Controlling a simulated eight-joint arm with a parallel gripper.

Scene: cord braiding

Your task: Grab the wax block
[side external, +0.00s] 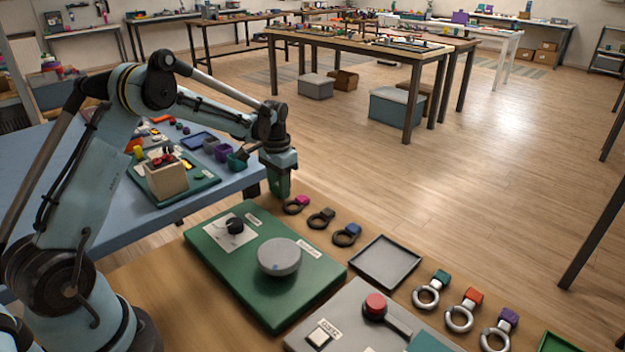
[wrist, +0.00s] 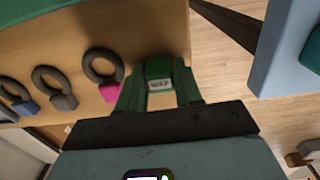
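The green wax block (wrist: 158,69) with a white WAX label shows in the wrist view, between the tips of my gripper's green fingers. My gripper (wrist: 159,82) has one finger on each side of the block, very close to it. Whether the fingers press on it is not clear. In the side external view my gripper (side external: 279,188) points down at the far left edge of the wooden bench. There the block cannot be told apart from the green fingers.
A green board (side external: 215,262) with a grey disc (side external: 279,257) lies in front. An empty dark tray (side external: 385,262) lies right. A blue table (side external: 60,150) stands left.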

